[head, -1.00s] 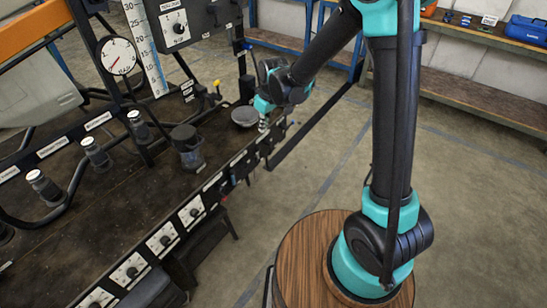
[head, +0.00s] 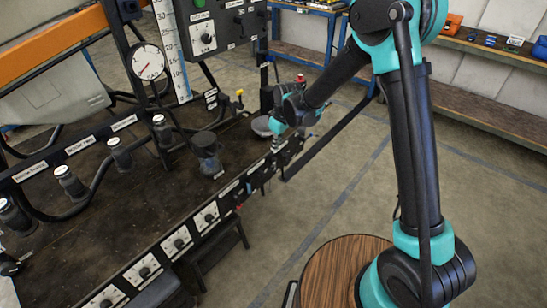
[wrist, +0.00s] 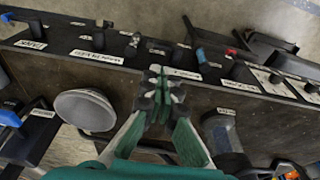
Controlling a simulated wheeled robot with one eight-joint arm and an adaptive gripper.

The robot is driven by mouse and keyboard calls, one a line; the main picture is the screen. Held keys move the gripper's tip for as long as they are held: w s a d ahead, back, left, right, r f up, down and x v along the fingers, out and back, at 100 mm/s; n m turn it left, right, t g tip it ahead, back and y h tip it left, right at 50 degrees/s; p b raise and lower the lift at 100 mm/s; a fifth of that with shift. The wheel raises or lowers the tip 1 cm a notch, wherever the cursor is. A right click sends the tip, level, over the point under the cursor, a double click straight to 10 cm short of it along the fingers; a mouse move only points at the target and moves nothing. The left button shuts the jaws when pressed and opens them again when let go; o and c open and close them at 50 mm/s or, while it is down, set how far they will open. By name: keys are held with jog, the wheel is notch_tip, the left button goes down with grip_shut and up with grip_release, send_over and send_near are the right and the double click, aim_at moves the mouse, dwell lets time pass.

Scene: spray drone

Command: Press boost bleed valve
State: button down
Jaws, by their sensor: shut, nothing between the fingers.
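The boost bleed valve cannot be picked out for sure, as the panel labels are too small to read. My gripper (wrist: 163,82) is shut and empty in the wrist view, its fingertips over the bench's edge panel next to a small white label (wrist: 182,73). A silver toggle (wrist: 132,40) and a blue lever (wrist: 200,50) stand on this panel on either side of the fingertips. In the head view my gripper (head: 275,144) is low at the bench's far right edge, partly hidden by my wrist. Whether the fingertips touch a control cannot be told.
A grey round dish (wrist: 85,110) lies left of my fingers, and it also shows in the head view (head: 262,126). A dark canister (head: 207,150) and several capped cylinders (head: 118,153) stand on the bench. A gauge (head: 147,62) rises behind.

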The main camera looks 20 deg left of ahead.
aim_at(270, 170)
jog(key=f, duration=0.4)
jog(key=a+f, duration=0.1)
jog(key=f, duration=0.3)
jog(key=w+a+f, duration=0.1)
jog(key=f, duration=0.4)
jog(key=shift+a, duration=0.25)
jog(key=shift+w+f, duration=0.1)
jog(key=shift+f, duration=0.05)
